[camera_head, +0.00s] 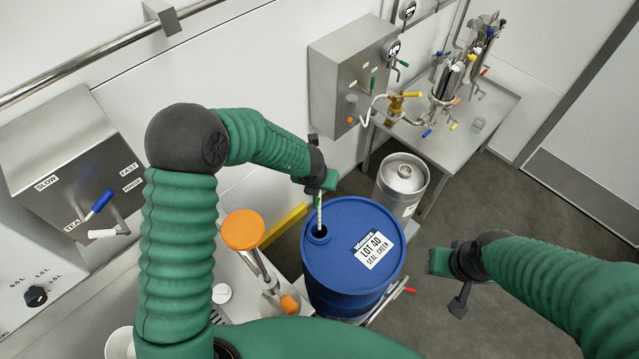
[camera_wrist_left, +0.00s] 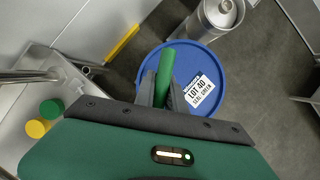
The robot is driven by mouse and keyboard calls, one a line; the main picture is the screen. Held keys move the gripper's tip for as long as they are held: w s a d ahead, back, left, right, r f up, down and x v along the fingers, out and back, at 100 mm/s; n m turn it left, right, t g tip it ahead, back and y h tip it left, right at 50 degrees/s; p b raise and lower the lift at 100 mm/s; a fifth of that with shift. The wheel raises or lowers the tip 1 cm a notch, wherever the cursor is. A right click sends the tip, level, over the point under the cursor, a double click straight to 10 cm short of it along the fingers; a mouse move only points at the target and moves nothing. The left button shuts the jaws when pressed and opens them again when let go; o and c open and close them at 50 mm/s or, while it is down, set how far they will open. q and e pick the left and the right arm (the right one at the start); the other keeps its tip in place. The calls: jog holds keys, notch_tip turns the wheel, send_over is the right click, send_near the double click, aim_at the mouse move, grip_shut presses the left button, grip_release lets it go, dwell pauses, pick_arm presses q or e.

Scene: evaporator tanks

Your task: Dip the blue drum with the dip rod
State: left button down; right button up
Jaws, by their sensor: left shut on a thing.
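The blue drum (camera_head: 345,278) stands upright below my left gripper, with a white "LOT 40 SEAL GREEN" label on its lid. Its lid also shows in the left wrist view (camera_wrist_left: 212,112). My left gripper (camera_head: 322,184) is shut on the dip rod (camera_head: 319,212), above the drum. The rod's green handle (camera_wrist_left: 165,72) shows between the fingers in the left wrist view. The pale rod points down to the dark bung opening (camera_head: 318,234); its lower end is hidden there, and I cannot tell how deep it reaches. My right gripper (camera_head: 452,264) is right of the drum, apart from it; its jaws are unclear.
A steel keg (camera_head: 401,180) stands behind the drum. A steel table (camera_head: 480,125) with vessels is at the back right. A wall cabinet (camera_head: 345,75) hangs behind. An orange-topped fitting (camera_head: 243,230) stands on the counter left of the drum. Floor at right is clear.

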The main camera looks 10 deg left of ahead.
aim_at(319, 207)
pick_arm(q)
jog(key=shift+f, duration=0.1)
jog(key=shift+f+b, duration=2.8)
jog(key=shift+f, duration=0.45)
dwell(0.3)
jog(key=shift+f+b, duration=2.15)
jog(key=shift+f, duration=0.65)
jog(key=shift+f, duration=0.1)
